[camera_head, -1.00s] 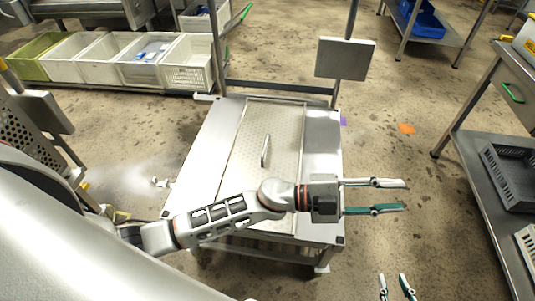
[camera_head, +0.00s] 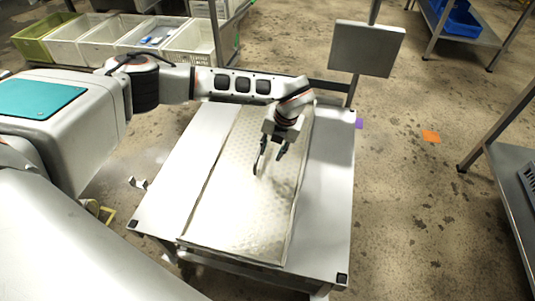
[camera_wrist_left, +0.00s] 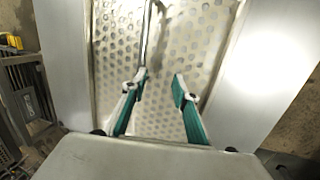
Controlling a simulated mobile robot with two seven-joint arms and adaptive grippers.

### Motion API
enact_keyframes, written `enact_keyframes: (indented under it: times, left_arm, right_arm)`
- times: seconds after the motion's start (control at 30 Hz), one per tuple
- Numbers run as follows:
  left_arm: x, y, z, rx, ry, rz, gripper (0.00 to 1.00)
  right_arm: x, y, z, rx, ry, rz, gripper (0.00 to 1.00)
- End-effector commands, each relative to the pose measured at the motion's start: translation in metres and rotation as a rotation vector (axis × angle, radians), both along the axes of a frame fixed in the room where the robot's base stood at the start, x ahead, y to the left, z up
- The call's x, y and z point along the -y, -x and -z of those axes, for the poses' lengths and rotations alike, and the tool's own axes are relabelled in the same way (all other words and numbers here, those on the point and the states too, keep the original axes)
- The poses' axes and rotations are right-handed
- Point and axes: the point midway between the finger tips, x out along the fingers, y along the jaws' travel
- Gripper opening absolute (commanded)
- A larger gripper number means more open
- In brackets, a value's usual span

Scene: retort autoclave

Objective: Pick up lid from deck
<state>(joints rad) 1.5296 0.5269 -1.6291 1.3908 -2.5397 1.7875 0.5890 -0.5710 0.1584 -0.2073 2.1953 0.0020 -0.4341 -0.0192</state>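The lid (camera_head: 235,200) is a long perforated metal panel lying flat on the steel deck (camera_head: 325,190) of a cart. In the left wrist view the lid's dotted surface (camera_wrist_left: 200,40) fills the middle, with a thin upright bar handle (camera_wrist_left: 149,35) on it. My left gripper (camera_head: 270,160) is open, pointing down over the lid's far half. In the wrist view its teal-padded fingers (camera_wrist_left: 158,82) are apart and empty. The left finger's tip lines up with the handle's near end; I cannot tell whether they touch. My right gripper is out of view.
A grey panel on a post (camera_head: 366,48) stands at the cart's far right corner. White bins (camera_head: 140,35) and a green bin (camera_head: 45,38) line the back left. A steel table (camera_head: 515,185) is at the right, with open floor between.

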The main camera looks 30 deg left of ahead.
Motion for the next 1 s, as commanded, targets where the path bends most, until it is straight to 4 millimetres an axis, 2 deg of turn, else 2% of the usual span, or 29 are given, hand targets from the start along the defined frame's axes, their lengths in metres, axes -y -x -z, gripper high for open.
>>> enact_keyframes:
  times: [0.03,0.1,0.2,0.53,0.7,0.8,1.0]
  left_arm:
    - [-0.014,-0.007,-0.001,0.013,-0.038,-0.021,0.29]
    - [-0.026,-0.013,-0.005,0.029,-0.071,-0.039,0.29]
    - [-0.034,-0.016,-0.001,0.037,-0.089,-0.049,0.29]
    - [-0.044,-0.021,0.025,0.036,-0.086,-0.048,0.29]
    - [-0.056,-0.027,0.05,0.028,-0.086,-0.049,0.29]
    - [-0.059,-0.028,0.062,0.03,-0.085,-0.047,0.29]
    - [-0.061,-0.031,0.06,0.04,-0.084,-0.046,0.29]
  right_arm:
    - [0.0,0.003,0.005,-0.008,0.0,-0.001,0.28]
    - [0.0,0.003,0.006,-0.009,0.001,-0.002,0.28]
    - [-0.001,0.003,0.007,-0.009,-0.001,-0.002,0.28]
    - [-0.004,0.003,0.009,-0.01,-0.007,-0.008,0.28]
    - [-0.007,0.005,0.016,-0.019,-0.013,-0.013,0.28]
    - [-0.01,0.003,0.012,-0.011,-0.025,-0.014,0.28]
    - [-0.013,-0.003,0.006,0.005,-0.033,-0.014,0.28]
